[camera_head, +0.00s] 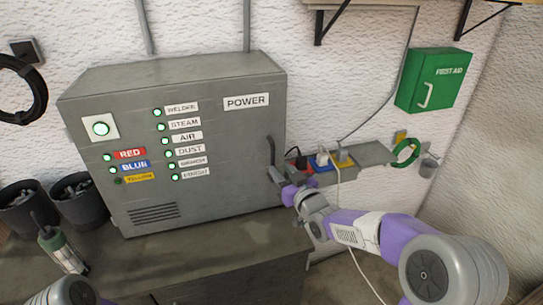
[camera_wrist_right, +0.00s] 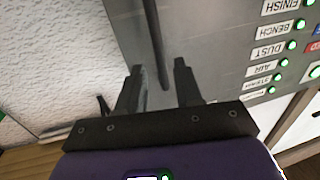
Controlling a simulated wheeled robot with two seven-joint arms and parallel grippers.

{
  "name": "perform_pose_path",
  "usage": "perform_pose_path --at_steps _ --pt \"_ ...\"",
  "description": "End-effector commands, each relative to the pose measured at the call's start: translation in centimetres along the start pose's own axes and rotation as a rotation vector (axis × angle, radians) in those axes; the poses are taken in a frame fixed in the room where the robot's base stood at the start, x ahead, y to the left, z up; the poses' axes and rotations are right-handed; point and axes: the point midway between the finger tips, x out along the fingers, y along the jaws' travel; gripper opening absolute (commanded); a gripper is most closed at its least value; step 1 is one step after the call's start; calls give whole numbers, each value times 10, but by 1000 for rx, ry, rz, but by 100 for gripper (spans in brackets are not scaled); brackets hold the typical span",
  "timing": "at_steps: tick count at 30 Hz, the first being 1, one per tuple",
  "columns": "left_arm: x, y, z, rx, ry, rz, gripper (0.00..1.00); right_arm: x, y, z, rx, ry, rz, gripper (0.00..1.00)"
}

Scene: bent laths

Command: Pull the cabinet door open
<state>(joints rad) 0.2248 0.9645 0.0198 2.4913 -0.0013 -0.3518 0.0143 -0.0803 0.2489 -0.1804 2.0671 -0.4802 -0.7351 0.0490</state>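The large grey POWER cabinet (camera_head: 215,180) stands on the bench, and its front door looks shut. A dark upright handle (camera_head: 270,150) sits at the right edge of the door. My right gripper (camera_head: 275,178) is at the handle's lower part. In the right wrist view my right gripper (camera_wrist_right: 160,75) has its two fingers apart, with a thin dark bar (camera_wrist_right: 153,45), apparently the handle, running between them. A gap shows on both sides of the bar; contact cannot be told. At the bottom left of the head view only part of my left arm shows, not its gripper.
A green FIRST AID box (camera_head: 428,80) hangs on the wall at right. A power strip with plugs (camera_head: 322,160) and a white cable lie beside the cabinet. Dark bins (camera_head: 80,205) and a green-and-white bottle (camera_head: 62,248) stand at left. Bare bench top (camera_head: 200,255) lies before the cabinet.

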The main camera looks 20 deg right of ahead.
Motion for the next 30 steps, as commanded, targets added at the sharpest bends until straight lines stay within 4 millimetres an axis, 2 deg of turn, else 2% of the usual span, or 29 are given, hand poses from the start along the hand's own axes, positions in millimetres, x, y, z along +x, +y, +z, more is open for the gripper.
perform_pose_path --at_steps 3,9,14,22,28,29,30 --pt "-4 2 0 0 0 0 43 20 0 0 -1 -2 -1 35" --pt "-9 3 0 0 1 0 43 46 -1 1 1 -3 -1 35" --pt "-10 4 0 0 1 0 43 55 -1 1 2 -3 0 35" --pt "-10 4 0 0 1 0 43 56 0 1 2 -3 0 35" --pt "-10 4 0 0 1 0 43 56 0 1 2 -3 0 4" --pt "-10 4 0 0 1 0 43 56 0 1 2 -3 0 0" --pt "-10 4 0 0 1 0 43 56 0 1 2 -3 0 0"
